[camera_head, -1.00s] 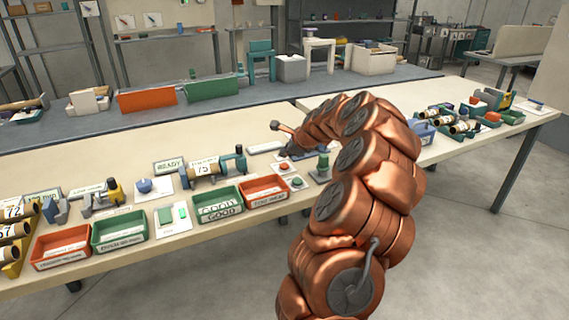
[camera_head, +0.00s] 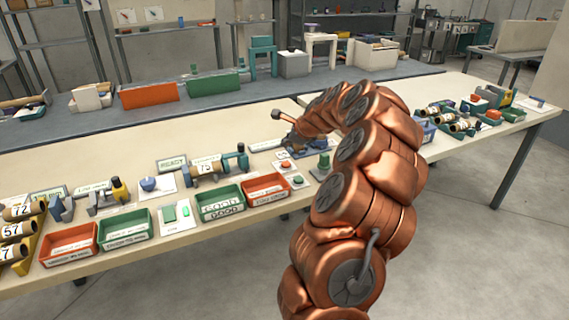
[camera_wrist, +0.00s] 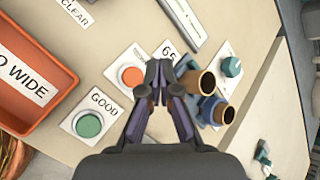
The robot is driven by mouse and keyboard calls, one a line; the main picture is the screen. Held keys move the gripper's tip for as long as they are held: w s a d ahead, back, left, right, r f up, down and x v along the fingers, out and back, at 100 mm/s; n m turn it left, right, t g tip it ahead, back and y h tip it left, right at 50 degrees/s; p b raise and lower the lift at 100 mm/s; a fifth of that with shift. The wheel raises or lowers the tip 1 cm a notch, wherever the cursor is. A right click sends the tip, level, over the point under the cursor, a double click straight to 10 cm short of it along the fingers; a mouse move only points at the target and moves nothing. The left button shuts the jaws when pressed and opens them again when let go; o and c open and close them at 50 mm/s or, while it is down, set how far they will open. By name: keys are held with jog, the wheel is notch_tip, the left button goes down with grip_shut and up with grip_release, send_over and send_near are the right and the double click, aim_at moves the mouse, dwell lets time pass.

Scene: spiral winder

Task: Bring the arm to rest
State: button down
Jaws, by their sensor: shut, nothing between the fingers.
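My arm (camera_head: 375,200), copper-coloured and bulky, curves over the front edge of the long cream table in the head view. Its far end bends down to the left above the tabletop, and my gripper's fingers cannot be made out there. In the wrist view my gripper (camera_wrist: 158,78) is shut and empty, its dark fingertips together. It points down over the table, between a red button (camera_wrist: 131,76) on a white plate and a blue holder (camera_wrist: 212,108) with brown tubes. I cannot tell its exact height above them.
A green button (camera_wrist: 88,125) and an orange tray (camera_wrist: 28,82) lie left of the gripper. Green trays (camera_head: 220,216) and a numbered tube (camera_head: 206,168) in a fixture stand on the table. Racked tubes (camera_head: 462,127) stand farther right. Floor (camera_head: 470,230) right of my arm is clear.

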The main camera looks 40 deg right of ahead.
jog(key=a+r+n+g+y+p, duration=0.1)
jog(key=a+r+n+y, duration=0.2)
jog(key=a, duration=0.7)
jog(key=a+r+n+g+p, duration=0.1)
jog(key=a+r+n, duration=0.1)
jog(key=a+n, duration=0.5)
jog(key=s+a+r+n+g+y+p, duration=0.1)
jog(key=s+a+n, duration=0.25)
jog(key=a, duration=0.55)
jog(key=s+a+r+n+g+p, duration=0.15)
jog(key=s+a, duration=0.25)
jog(key=a, duration=0.6)
jog(key=s+a+n+g+h+p, duration=0.1)
jog(key=s+n, duration=0.3)
jog(key=s, duration=0.6)
jog(key=s+a+n+g+h+p, duration=0.1)
jog(key=s+a+n+g, duration=0.2)
jog(key=s, duration=0.7)
jog(key=s+a+f+n+g+p, duration=0.1)
jog(key=s+a+n+g+p, duration=0.1)
jog(key=s+n, duration=0.4)
jog(key=s+a, duration=0.1)
jog(key=s, duration=0.3)
jog(key=shift+s+a+n+h, duration=0.3)
jog(key=shift+s+a+h, duration=0.05)
jog(key=shift+a+h, duration=0.05)
jog(key=shift+f+g, duration=0.1)
jog(key=shift+g, duration=0.15)
